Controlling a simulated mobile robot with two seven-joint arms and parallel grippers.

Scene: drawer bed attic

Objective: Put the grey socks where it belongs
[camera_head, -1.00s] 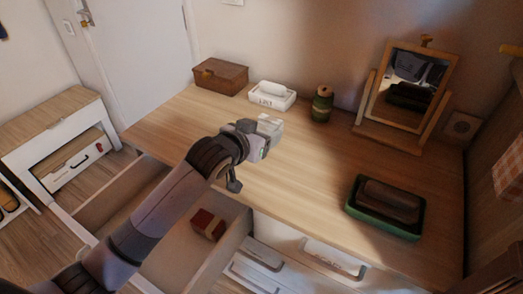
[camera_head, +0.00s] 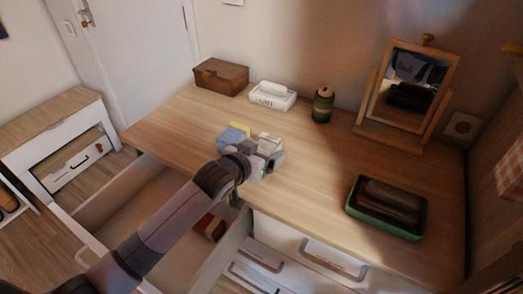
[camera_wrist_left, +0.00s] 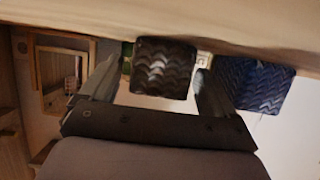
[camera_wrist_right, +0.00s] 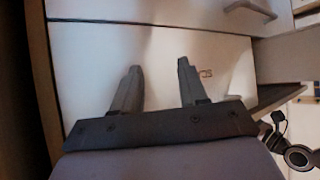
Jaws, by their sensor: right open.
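The grey socks (camera_wrist_left: 163,78), a dark bundle with a zigzag pattern, show in the left wrist view between the two fingers of my left gripper (camera_wrist_left: 160,70). The fingers are open and stand apart, one on each side of the bundle. In the head view my left gripper (camera_head: 268,153) is low over the middle of the wooden tabletop (camera_head: 310,180) and hides the grey socks. A blue zigzag bundle (camera_wrist_left: 250,84) lies beside them; it also shows in the head view (camera_head: 233,137). My right gripper (camera_wrist_right: 160,65) is open and empty before a white drawer front (camera_wrist_right: 160,90).
An open drawer (camera_head: 165,185) below the table holds a red item (camera_head: 211,226). A brown box (camera_head: 221,76), a white tissue box (camera_head: 272,96), a green jar (camera_head: 322,104) and a mirror (camera_head: 408,90) stand at the back. A green tray (camera_head: 385,228) is at right.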

